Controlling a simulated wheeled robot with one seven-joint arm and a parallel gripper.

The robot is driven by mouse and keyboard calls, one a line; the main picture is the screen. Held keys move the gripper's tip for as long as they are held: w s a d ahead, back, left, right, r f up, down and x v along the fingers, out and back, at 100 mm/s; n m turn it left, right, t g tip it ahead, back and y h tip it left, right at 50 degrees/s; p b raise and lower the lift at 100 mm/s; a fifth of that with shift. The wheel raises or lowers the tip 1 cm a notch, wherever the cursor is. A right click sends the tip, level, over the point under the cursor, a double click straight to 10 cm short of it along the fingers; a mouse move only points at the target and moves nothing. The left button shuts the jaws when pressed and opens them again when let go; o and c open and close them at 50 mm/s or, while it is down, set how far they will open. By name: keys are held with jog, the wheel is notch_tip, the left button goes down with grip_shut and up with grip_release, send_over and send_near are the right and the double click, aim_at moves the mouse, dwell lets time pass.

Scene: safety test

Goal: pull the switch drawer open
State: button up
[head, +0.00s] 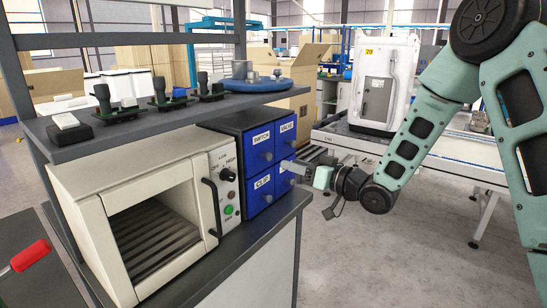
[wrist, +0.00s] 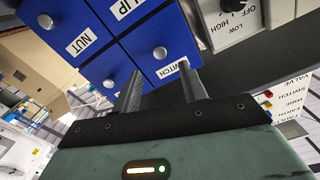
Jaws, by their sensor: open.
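The switch drawer (head: 262,146) is the upper left drawer of a blue cabinet, with a white SWITCH label and a round silver knob. Its front is flush with the others, so it is shut. In the wrist view, where the labels appear upside down, the switch drawer (wrist: 150,32) lies just beyond my fingertips. Its knob (wrist: 160,53) shows between the lines of the two fingers. My gripper (wrist: 160,76) is open and empty, with the fingers apart. In the head view my gripper (head: 289,165) is in front of the cabinet, near the right-hand drawers.
The valve drawer (head: 286,135) is to the right, the clip drawer (head: 262,193) below. A cream oven (head: 88,205) with a black handle stands left of the cabinet. A shelf (head: 145,127) with several small parts and a blue round fixture (head: 245,85) is above.

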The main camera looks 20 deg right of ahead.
aim_at(270, 157)
jog(key=x, duration=0.7)
jog(key=shift+w+a+p, duration=0.25)
jog(key=shift+p, duration=0.15)
grip_shut()
jog(key=shift+d, duration=0.1)
